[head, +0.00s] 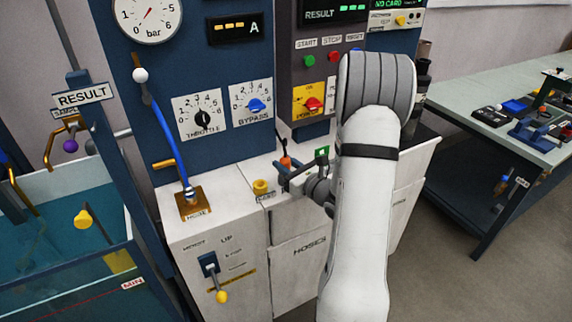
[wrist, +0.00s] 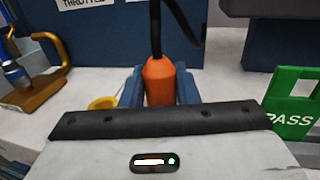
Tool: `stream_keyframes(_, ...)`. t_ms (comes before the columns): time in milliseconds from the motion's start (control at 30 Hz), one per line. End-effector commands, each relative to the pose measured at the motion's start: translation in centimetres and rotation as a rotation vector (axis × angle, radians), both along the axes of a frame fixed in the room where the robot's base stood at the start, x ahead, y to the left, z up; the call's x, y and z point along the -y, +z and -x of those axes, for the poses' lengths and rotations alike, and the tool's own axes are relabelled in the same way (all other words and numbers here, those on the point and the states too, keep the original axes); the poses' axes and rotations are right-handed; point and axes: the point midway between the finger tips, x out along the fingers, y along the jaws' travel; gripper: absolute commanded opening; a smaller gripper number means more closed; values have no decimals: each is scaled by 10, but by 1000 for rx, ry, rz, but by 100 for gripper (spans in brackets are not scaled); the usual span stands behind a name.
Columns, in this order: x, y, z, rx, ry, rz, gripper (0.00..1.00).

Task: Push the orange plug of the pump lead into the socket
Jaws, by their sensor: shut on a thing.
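The orange plug (wrist: 162,84) stands upright between the two blue fingers of my gripper (wrist: 158,92) in the wrist view, with its black lead (wrist: 155,28) rising from the top. In the head view the plug (head: 286,161) is a small orange shape at the tips of my gripper (head: 284,172), over the white counter in front of the panel. My gripper is shut on the plug. The plug's lower end is hidden behind the gripper body in the wrist view. I cannot make out the socket for certain in either view.
A yellow ring (head: 261,187) sits on the counter just left of my gripper. A green PASS sign (wrist: 292,103) stands close on the right. Further left is a brass hose base (head: 194,203) with a blue hose (head: 170,140). The blue panel (head: 215,80) rises behind.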

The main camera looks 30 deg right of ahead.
Motion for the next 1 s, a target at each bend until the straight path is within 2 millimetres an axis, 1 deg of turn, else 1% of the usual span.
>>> stream_keyframes(633,0,-18,0,0,0,0,5)
stream_keyframes(967,0,-19,0,-3,0,0,5)
stream_keyframes(1000,0,-20,0,-4,0,-1,30)
